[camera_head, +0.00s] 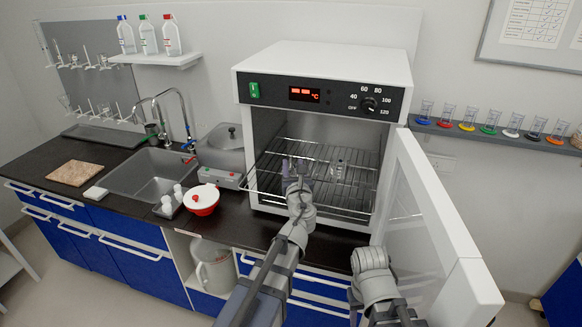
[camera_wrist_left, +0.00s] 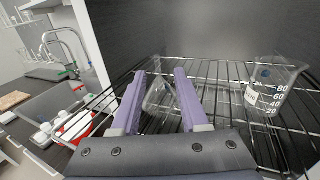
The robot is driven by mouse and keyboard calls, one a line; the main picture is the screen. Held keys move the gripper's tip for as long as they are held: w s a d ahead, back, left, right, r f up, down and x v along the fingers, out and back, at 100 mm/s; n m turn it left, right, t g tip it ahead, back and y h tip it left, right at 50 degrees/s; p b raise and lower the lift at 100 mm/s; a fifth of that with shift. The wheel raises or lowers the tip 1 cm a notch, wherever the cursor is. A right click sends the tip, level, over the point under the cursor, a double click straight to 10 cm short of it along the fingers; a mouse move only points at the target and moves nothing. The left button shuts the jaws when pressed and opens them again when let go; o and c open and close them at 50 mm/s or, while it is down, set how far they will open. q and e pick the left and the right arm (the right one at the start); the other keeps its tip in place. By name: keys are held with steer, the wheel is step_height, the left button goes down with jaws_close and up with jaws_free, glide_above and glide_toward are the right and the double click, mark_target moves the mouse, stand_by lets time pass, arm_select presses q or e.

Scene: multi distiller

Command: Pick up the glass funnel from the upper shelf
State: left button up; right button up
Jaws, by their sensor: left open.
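The glass funnel (camera_wrist_left: 160,97) is clear and hard to make out in the left wrist view. It appears between and beyond the two purple fingers, on the upper wire shelf (camera_wrist_left: 225,95). My left gripper (camera_wrist_left: 160,74) is open, with a finger on each side of the funnel; I cannot tell whether either touches it. In the head view my left gripper (camera_head: 297,165) reaches into the open oven (camera_head: 322,62) over the wire shelf (camera_head: 345,182), and the funnel is hard to see there. Part of my right arm shows by the oven door, but its gripper does not.
A graduated glass beaker (camera_wrist_left: 272,88) stands on the same shelf to the right. The open oven door (camera_head: 425,205) swings out on the right.

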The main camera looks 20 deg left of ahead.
mark_target(291, 161)
arm_select(q)
steer(key=shift+x, duration=2.6)
steer(key=shift+s+a+f, duration=0.1)
steer(key=shift+s, duration=0.05)
jaws_close()
